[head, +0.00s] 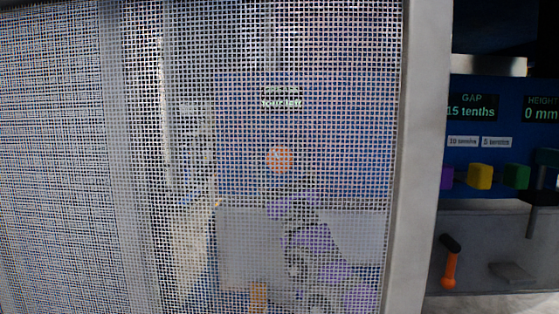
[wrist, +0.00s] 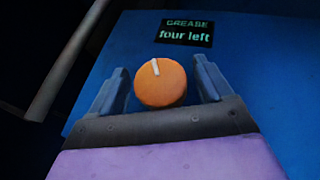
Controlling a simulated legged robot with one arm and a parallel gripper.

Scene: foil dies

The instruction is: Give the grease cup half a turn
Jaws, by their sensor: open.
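The grease cup (wrist: 161,83) is a round orange knob with a pale line on its upper part, just left of straight up. In the wrist view my gripper (wrist: 160,85) is open, with one finger on each side of the cup. I cannot tell whether either finger touches it. A display (wrist: 186,32) above it reads "GREASE four left". In the head view the cup (head: 280,159) shows through a wire mesh, with my purple arm below it.
The mesh screen (head: 60,150) covers most of the head view, with a grey frame post (head: 418,150) at its right.

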